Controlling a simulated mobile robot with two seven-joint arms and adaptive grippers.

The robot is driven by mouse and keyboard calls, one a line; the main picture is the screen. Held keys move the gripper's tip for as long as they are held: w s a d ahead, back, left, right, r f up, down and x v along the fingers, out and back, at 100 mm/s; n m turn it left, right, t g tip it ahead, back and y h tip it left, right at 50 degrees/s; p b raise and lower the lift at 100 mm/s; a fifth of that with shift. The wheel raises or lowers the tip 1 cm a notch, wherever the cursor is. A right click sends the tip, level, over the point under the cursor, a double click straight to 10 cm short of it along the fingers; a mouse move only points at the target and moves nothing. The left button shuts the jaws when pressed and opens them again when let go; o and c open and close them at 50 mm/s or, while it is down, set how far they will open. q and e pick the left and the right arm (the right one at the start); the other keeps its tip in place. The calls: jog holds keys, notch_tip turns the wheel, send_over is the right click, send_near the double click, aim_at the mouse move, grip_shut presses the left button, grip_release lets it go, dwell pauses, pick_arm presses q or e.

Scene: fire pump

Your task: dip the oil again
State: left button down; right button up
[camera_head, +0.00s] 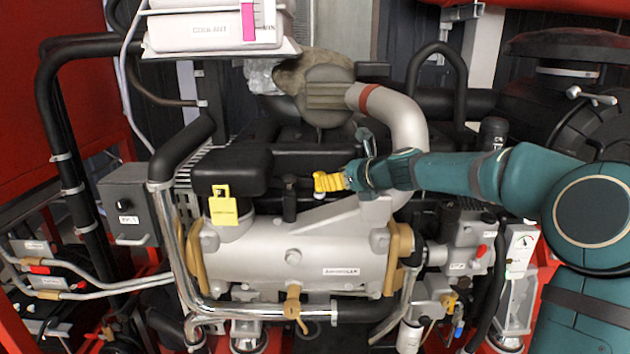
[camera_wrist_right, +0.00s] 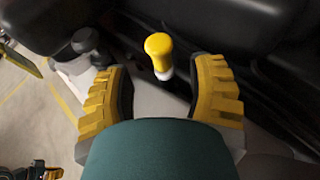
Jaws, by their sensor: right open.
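The dipstick's yellow knob (camera_wrist_right: 158,46) with a white collar stands up from the engine in the right wrist view. My right gripper (camera_wrist_right: 161,85) is open, with its two ribbed yellow fingers spread to either side. The knob lies just beyond the fingertips, between their lines, and nothing is held. In the head view my right gripper (camera_head: 329,181) reaches in from the right over the engine top. The fingers hide most of the knob there, and a small white bit shows just below them. My left gripper is in neither view.
A black cap (camera_head: 290,185) on a stem stands just left of the gripper. A yellow tag (camera_head: 223,207) hangs by the black box. The silver exchanger (camera_head: 300,258) lies in front, and a thick grey pipe (camera_head: 402,122) curves behind my right arm.

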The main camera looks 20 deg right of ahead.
jog(key=x, duration=0.7)
jog(key=shift+w, duration=0.3)
jog(key=shift+a+f, duration=0.1)
jog(key=c, duration=0.9)
jog(key=shift+w, duration=0.1)
grip_shut()
